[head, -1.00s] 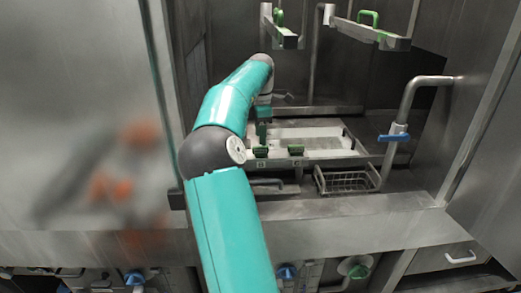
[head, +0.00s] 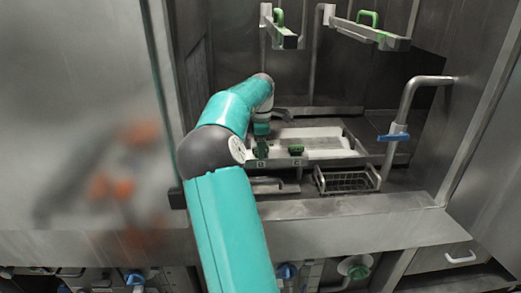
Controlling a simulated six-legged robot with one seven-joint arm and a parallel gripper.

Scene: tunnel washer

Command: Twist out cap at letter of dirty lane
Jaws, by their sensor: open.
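Two dark green caps stand at the front edge of the washer's pale tray (head: 325,140). One cap (head: 261,149) is above the letter B and the other cap (head: 296,149) is above the letter C. My gripper (head: 262,133) points down right over the cap at B, with its jaws open. Its fingertips are small and partly merge with the cap, so I cannot tell whether they touch it. The cap at B looks upright and narrow, its handle pointing toward me. Which lane is dirty cannot be told, and any letter left of B is hidden behind my arm.
A bent steel pipe with a blue handle (head: 393,137) stands at the right. Rails with green handles (head: 367,18) hang above. A steel ledge (head: 350,232) runs across the front.

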